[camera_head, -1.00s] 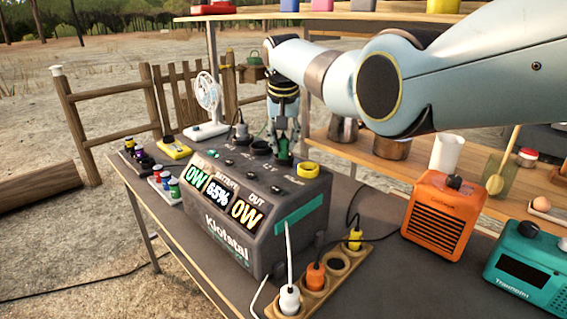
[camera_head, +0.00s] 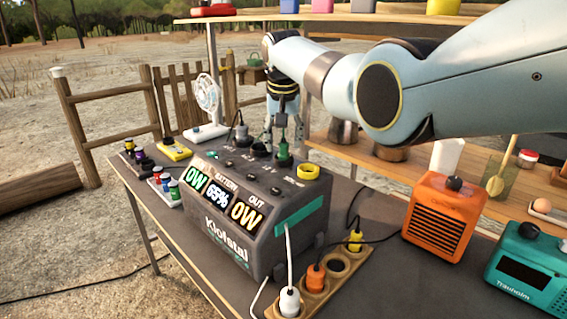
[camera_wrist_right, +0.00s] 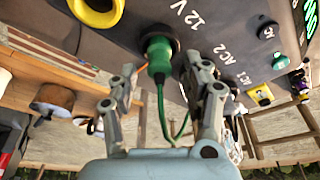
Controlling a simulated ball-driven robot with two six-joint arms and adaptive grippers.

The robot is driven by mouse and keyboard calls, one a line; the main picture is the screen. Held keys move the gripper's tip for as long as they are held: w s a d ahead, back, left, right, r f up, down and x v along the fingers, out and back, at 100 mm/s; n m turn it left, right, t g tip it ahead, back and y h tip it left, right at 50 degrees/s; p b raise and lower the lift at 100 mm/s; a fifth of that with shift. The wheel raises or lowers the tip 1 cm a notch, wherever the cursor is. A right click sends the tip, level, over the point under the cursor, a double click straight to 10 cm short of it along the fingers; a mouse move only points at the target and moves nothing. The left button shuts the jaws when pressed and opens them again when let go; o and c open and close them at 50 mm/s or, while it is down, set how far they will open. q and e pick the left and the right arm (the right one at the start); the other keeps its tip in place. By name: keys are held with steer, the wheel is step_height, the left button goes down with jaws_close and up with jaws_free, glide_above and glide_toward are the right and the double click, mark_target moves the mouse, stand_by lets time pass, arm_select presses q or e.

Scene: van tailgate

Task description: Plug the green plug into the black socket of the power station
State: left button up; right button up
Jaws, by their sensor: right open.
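The green plug (camera_head: 284,151) stands on top of the dark power station (camera_head: 262,205), near its back right edge. In the right wrist view the green plug (camera_wrist_right: 158,56) sits in a socket with a black ring (camera_wrist_right: 150,37) beside the "12 V" marking, and its green cable hangs away from it. My right gripper (camera_head: 284,134) is above and behind the plug. In the right wrist view the open fingers of my right gripper (camera_wrist_right: 160,84) are on either side of the plug's rear and cable, apart from its body. My left gripper is not in view.
A yellow ring socket (camera_head: 307,171) lies right of the plug. A wooden power strip (camera_head: 316,290) with several plugs, an orange heater-like box (camera_head: 431,220) and a teal box (camera_head: 527,265) stand to the right. A small fan (camera_head: 207,103) stands behind left.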

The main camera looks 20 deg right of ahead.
steer(key=v, duration=1)
steer(key=shift+r, duration=0.35)
steer(key=shift+s, duration=0.1)
